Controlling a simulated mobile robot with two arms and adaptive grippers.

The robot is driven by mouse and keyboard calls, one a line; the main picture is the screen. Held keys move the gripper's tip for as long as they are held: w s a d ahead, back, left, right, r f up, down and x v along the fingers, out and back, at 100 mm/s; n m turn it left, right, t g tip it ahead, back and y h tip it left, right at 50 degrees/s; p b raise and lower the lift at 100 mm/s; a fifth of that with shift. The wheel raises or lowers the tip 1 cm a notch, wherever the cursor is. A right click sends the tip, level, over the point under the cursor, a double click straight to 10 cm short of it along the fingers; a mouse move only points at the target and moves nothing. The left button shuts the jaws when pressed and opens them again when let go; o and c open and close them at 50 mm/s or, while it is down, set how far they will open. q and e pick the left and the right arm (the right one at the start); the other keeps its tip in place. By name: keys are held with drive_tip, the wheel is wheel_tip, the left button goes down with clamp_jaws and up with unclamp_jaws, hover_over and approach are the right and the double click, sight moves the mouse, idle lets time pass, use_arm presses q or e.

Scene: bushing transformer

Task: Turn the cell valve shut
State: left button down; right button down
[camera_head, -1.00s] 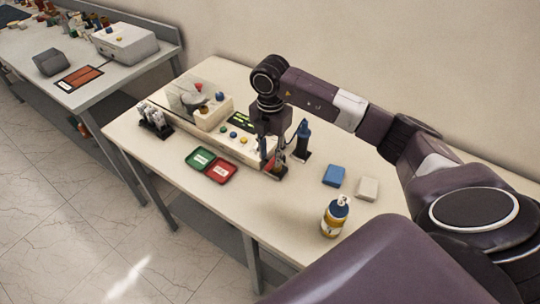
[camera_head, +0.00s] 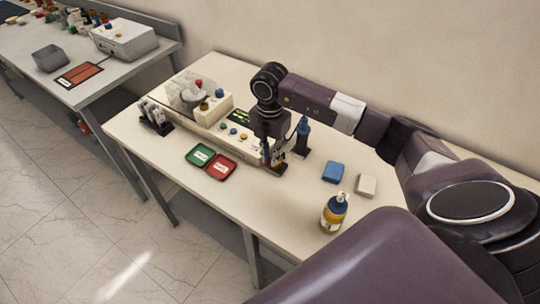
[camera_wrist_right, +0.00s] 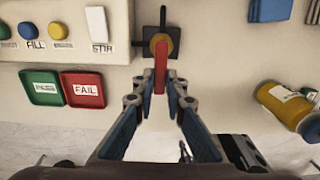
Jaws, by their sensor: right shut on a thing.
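The cell valve shows in the right wrist view as a yellow round body (camera_wrist_right: 160,41) on a black mount, with a red lever (camera_wrist_right: 160,66) reaching down the picture from it. My right gripper (camera_wrist_right: 160,88) has its two fingers closed on the lower part of the red lever. In the head view my right gripper (camera_head: 272,168) is low at the front right end of the cream instrument box, and the arm hides most of the valve. My left gripper is in neither view.
Green (camera_wrist_right: 46,87) and red (camera_wrist_right: 83,88) trays lie left of the valve. A dark blue bottle (camera_head: 303,130) stands close right of the gripper. The front table stretch is mostly bare.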

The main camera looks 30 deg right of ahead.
drive_tip(key=n+b, duration=0.1)
drive_tip(key=s+n+b, duration=0.1)
drive_tip(key=n+b, duration=0.1)
drive_tip(key=shift+d+f+n, duration=0.15)
drive_tip(key=shift+d+n, duration=0.15)
drive_tip(key=shift+d, duration=0.1)
drive_tip(key=n+b, duration=0.3)
drive_tip(key=shift+s+d+n, duration=0.3)
drive_tip(key=shift+d, duration=0.1)
drive_tip(key=n+b, duration=0.2)
drive_tip(key=shift+s+d+n, duration=0.15)
drive_tip(key=shift+d+n, duration=0.25)
drive_tip(key=n+b, duration=0.1)
drive_tip(key=n, duration=0.1)
drive_tip(key=d+n+b, duration=0.1)
drive_tip(key=n+b, duration=0.1)
drive_tip(key=shift+s+d, duration=0.1)
drive_tip(key=shift+d, duration=0.1)
drive_tip(key=shift+d+r+n+b, duration=0.2)
drive_tip(key=shift+n+b, duration=0.3)
drive_tip(key=shift+n, duration=0.45)
drive_tip(key=shift+d+r+n+b, duration=0.1)
drive_tip(key=shift+d+n+b, duration=0.3)
drive_tip(key=shift+n, duration=0.55)
drive_tip(key=c, duration=2)
unclamp_jaws()
drive_tip(key=shift+a, duration=0.1)
drive_tip(key=shift+o, duration=0.2)
drive_tip(key=shift+f, duration=0.1)
